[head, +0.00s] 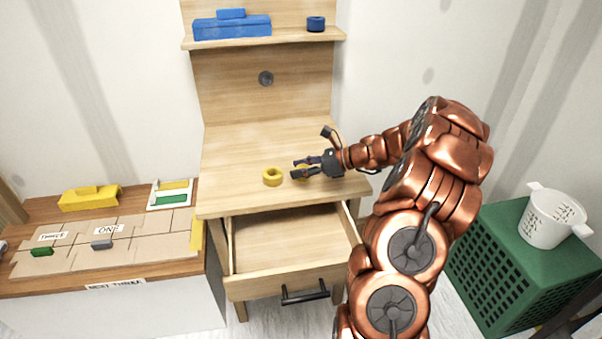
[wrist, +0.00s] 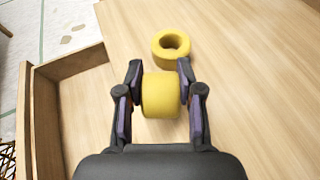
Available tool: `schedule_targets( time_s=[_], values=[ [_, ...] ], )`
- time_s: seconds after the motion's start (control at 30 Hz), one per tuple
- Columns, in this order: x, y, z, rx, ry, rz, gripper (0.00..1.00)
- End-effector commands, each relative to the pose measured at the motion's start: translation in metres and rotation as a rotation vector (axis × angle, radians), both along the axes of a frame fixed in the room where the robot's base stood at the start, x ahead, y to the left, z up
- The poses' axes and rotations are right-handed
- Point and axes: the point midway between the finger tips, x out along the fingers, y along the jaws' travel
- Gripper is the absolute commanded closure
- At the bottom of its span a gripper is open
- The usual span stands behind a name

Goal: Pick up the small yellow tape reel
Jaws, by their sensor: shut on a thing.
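Two yellow tape reels are at the wooden desk. One yellow reel (wrist: 160,97) is between my gripper's fingers (wrist: 160,70), which are shut on its sides; it looks like the smaller one. In the head view this held reel (head: 302,172) is partly hidden by the fingers. I cannot tell whether it touches the desktop. The other yellow reel (head: 272,177) lies flat on the desktop, hole up, just left of my gripper (head: 294,168). In the wrist view this second reel (wrist: 171,47) lies just beyond the fingertips.
The desk's drawer (head: 290,243) is pulled open below the desktop (head: 245,150). A shelf above holds a blue box (head: 232,27) and a blue reel (head: 316,24). A side table with labelled boards (head: 130,250) stands left. A green crate (head: 520,265) bearing a white basket (head: 552,220) stands right.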

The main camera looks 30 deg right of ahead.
Motion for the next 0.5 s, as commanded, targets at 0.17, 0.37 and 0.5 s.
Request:
schedule_targets(
  time_s=[0.17, 0.37, 0.5],
  values=[
    [-0.015, 0.011, 0.002, 0.0, -0.003, -0.002, 0.91],
    [-0.04, 0.031, 0.006, 0.001, -0.005, 0.001, 0.91],
    [-0.061, 0.046, 0.007, 0.001, -0.003, -0.001, 0.91]
  ],
)
